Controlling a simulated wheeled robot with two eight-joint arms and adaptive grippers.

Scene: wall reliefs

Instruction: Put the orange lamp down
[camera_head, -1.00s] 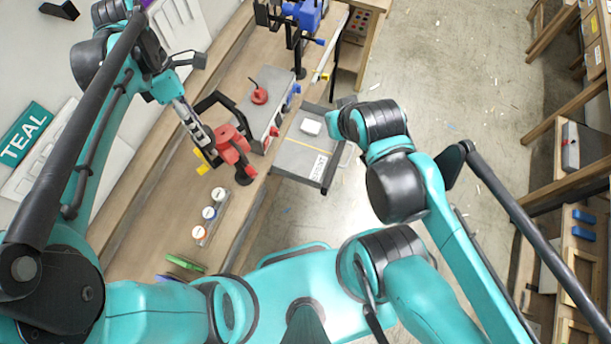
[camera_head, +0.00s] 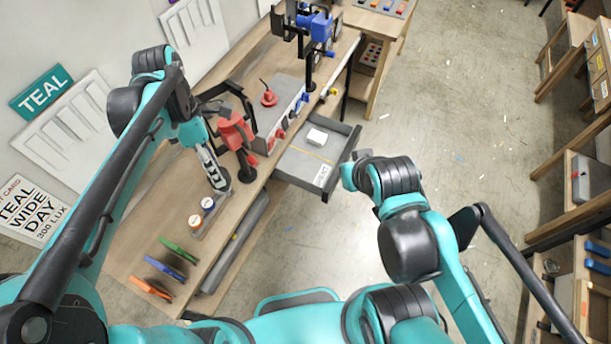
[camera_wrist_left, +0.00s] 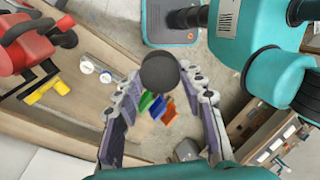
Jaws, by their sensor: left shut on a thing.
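My left gripper (camera_head: 219,183) is low over the bench, beside the strip of white round caps. It also shows in the left wrist view (camera_wrist_left: 160,105), with its fingers on both sides of a dark round-ended thing (camera_wrist_left: 160,71). I take this thing to be the orange lamp, but no orange shows on it. Its lower part is hidden, and I cannot tell whether it touches the bench. Green (camera_head: 179,248), blue (camera_head: 165,267) and orange (camera_head: 148,287) pieces lie in a row on the bench. My right arm is bent at the right; its gripper does not show.
A grey box with plugs (camera_head: 285,105) and an open grey drawer (camera_head: 305,165) lie farther back. Bare wood surrounds the coloured pieces.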

